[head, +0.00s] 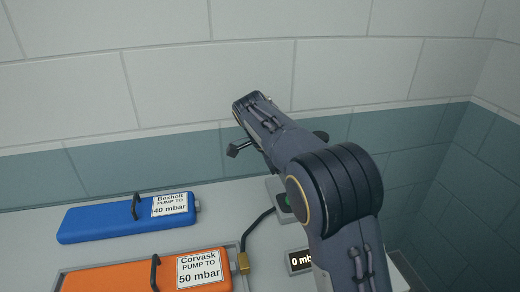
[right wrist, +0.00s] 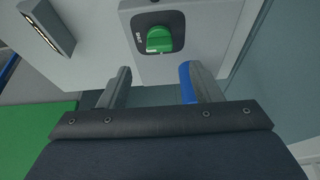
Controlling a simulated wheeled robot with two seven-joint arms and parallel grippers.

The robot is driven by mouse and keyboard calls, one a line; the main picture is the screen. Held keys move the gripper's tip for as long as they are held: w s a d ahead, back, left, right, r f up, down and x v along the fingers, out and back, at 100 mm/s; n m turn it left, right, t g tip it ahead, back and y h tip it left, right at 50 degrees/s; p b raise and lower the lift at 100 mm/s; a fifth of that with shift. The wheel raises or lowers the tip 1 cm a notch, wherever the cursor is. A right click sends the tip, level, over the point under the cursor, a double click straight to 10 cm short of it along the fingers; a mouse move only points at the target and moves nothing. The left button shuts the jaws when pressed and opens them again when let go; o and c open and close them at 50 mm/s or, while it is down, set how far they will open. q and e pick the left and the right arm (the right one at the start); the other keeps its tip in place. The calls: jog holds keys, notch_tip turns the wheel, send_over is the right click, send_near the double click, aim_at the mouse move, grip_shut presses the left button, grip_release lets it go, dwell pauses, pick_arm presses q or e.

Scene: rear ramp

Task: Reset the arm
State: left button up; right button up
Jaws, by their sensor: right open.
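My right arm (head: 340,190) reaches in from the lower right of the head view, bent, with its far end raised before the wall. My right gripper (right wrist: 155,82) is open in the right wrist view, with nothing between its two fingers. A green knob (right wrist: 160,39) on a pale panel lies beyond the fingertips, apart from them. In the head view the knob (head: 284,202) is mostly hidden by my arm. My left gripper is not in view.
A black hose ends in a brass fitting (head: 243,262). A display (head: 299,260) reads "0 mb", partly hidden. A tiled wall stands behind.

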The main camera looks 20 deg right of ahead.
jog(key=s+d+n+t+y, duration=0.1)
jog(key=s+d+n+y, duration=0.15)
jog(key=s, duration=0.35)
jog(key=s+d+n+y, duration=0.2)
jog(key=s+n+y, duration=0.2)
jog(key=s, duration=0.3)
jog(key=s+a+f+n+t+y, duration=0.1)
jog(key=s+a+f+n+t, duration=0.1)
jog(key=s+n, duration=0.3)
jog(key=s+a+f+n+t, duration=0.2)
jog(key=s+a+n, duration=0.2)
jog(key=s, duration=0.9)
jog(key=shift+s+a+n+t+y, duration=0.2)
jog(key=shift+s+n+t+y, duration=0.15)
jog(key=shift+n, duration=0.3)
jog(key=shift+f, duration=0.1)
